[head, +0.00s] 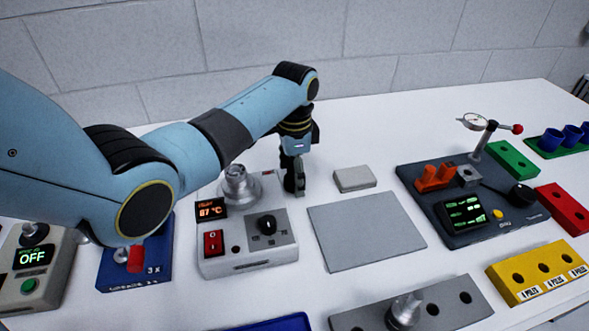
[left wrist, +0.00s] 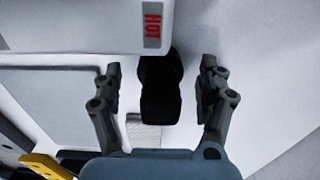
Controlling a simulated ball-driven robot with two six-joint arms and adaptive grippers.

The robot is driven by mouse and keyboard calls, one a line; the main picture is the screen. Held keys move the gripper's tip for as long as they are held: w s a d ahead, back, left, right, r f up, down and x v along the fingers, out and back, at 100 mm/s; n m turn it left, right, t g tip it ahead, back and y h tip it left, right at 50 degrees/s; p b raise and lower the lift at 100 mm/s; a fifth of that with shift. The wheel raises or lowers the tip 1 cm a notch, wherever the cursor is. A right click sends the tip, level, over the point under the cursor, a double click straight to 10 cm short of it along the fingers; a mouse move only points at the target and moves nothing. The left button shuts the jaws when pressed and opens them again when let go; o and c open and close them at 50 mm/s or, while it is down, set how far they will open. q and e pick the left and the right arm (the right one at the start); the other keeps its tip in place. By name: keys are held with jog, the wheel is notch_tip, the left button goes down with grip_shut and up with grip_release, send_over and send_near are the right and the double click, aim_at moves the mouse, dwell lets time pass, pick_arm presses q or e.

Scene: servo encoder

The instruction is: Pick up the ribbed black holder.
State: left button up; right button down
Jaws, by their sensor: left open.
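A black holder (left wrist: 160,88) stands beside the grey heater box in the left wrist view, between the two fingers of my left gripper (left wrist: 160,90). There is a gap between it and each finger. Its ribs are too dark to make out. In the head view my left gripper (head: 294,178) points down just behind the right rear corner of the heater box and largely hides the holder. The gripper is open and empty. My right gripper is not in view.
The heater box (head: 247,225) shows 87 °C and, in the left wrist view, a HOT label (left wrist: 153,24) close to the holder. A small grey block (head: 354,179) and a flat grey plate (head: 367,232) lie to the right. A dial gauge station (head: 470,230) stands farther right.

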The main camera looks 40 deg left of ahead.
pick_arm(q)
jog(key=shift+f, duration=0.35)
jog(key=c, duration=1.3)
jog(key=shift+r, duration=0.1)
